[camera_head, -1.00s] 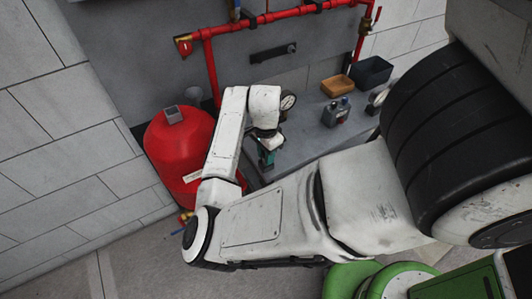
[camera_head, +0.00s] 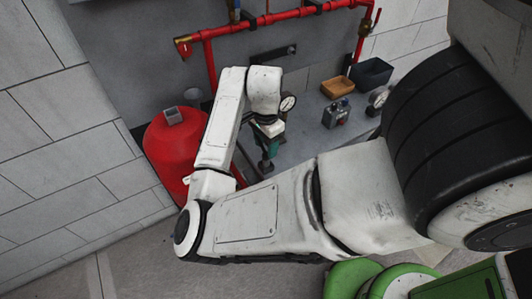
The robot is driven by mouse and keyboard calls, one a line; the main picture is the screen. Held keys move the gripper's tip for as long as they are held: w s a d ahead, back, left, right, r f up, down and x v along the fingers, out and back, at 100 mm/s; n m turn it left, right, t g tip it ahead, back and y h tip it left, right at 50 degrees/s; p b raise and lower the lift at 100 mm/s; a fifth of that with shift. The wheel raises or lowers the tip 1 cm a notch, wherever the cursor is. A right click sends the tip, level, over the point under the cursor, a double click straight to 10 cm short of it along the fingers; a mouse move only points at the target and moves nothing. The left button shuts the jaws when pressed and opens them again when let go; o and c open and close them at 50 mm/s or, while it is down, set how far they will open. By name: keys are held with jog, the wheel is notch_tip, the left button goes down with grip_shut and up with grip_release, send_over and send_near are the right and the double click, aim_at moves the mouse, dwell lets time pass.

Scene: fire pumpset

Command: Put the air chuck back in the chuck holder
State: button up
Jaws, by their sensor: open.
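My gripper (camera_head: 266,166) hangs below my white wrist over the grey bench (camera_head: 312,146), just right of the red tank. It has a teal body and dark fingers pointing down. It is open; its fingers are small and partly in shadow. I cannot make out the air chuck for certain, and I cannot tell whether anything lies between or under the fingers. I cannot identify the chuck holder with certainty either. A dark bar (camera_head: 272,54) is fixed to the wall behind my wrist, partly hidden by it.
A red tank (camera_head: 172,150) stands left of the bench. A round gauge (camera_head: 288,102) is beside my wrist. A grey knobbed block (camera_head: 337,113), a tan tray (camera_head: 338,87) and a dark bin (camera_head: 371,73) stand to the right. Red pipes (camera_head: 262,21) run along the wall.

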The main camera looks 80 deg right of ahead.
aim_at(266, 154)
jog(key=d+r+n+h, duration=0.35)
jog(key=r+n, duration=0.25)
jog(key=r, duration=0.2)
jog(key=w+a+f+n+t, duration=0.1)
jog(key=w+a+f+n, duration=0.1)
jog(key=a+f+n, duration=0.45)
jog(key=w+a+f+n+t, duration=0.15)
jog(key=a+f+n, duration=0.25)
jog(key=a+n, duration=0.55)
jog(key=s+a+f+n+y, duration=0.1)
jog(key=s+a+f, duration=0.1)
jog(key=a, duration=0.4)
jog(key=s+a+f+n+g+y, duration=0.1)
jog(key=s+a+f+n+y, duration=0.1)
jog(key=a, duration=0.4)
jog(key=shift+a+f+n, duration=0.3)
jog(key=shift+a+f, duration=0.05)
jog(key=shift+f, duration=0.2)
jog(key=shift+s+g, duration=0.1)
jog(key=shift+g, duration=0.15)
